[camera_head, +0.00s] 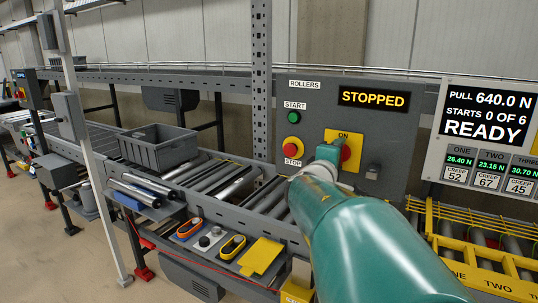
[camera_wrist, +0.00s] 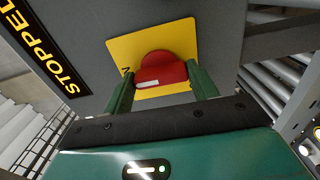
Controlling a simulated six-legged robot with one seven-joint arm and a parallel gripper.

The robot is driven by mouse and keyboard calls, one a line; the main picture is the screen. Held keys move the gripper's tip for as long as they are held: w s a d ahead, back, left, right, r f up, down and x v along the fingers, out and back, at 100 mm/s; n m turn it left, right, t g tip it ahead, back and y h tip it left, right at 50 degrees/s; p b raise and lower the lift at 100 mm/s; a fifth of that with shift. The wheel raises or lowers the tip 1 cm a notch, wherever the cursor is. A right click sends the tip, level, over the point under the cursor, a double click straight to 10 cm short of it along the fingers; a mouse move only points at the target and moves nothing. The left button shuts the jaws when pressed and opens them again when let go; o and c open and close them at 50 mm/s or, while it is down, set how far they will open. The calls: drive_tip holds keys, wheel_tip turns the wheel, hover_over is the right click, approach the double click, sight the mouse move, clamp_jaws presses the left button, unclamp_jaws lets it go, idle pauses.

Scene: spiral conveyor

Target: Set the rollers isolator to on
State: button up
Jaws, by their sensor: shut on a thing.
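The rollers isolator is a red rotary knob (camera_head: 346,154) on a yellow plate (camera_head: 343,135) marked ON, on the grey ROLLERS panel. In the wrist view the red knob (camera_wrist: 163,66) shows a white mark on its handle, in front of the yellow plate (camera_wrist: 118,47). My gripper (camera_wrist: 162,80) has its two green fingers on either side of the knob's handle and is shut on it. In the head view my gripper (camera_head: 328,152) covers the left part of the knob. The knob's exact angle cannot be told. The panel display (camera_head: 374,98) reads STOPPED.
A green START button (camera_head: 294,118) and a red STOP button (camera_head: 292,146) sit left of the isolator. A grey fitting (camera_head: 373,171) is at its right. A roller conveyor with a grey crate (camera_head: 160,147) runs left. A screen (camera_head: 487,113) reading READY stands right.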

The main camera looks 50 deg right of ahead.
drive_tip(key=o, duration=1)
drive_tip(key=shift+w, duration=0.15)
drive_tip(key=s+a, duration=0.2)
drive_tip(key=a, duration=1.1)
drive_tip(key=shift+s+a, duration=0.2)
drive_tip(key=shift+a, duration=0.15)
drive_tip(key=w+a+f+m+t+y, duration=0.1)
drive_tip(key=w+a+f+y, duration=0.2)
drive_tip(key=a+f+y, duration=0.35)
drive_tip(key=w+a+f+m+t+y, duration=0.1)
drive_tip(key=w+a+f+y, duration=0.15)
drive_tip(key=a+f, duration=0.55)
drive_tip(key=a+f+y, duration=0.1)
drive_tip(key=a+y, duration=0.3)
drive_tip(key=a, duration=0.6)
drive_tip(key=a+f+y, duration=0.2)
drive_tip(key=a+y, duration=0.2)
drive_tip(key=a, duration=0.7)
drive_tip(key=shift+w+f+t+y, duration=0.3)
drive_tip(key=shift+t+y, duration=0.1)
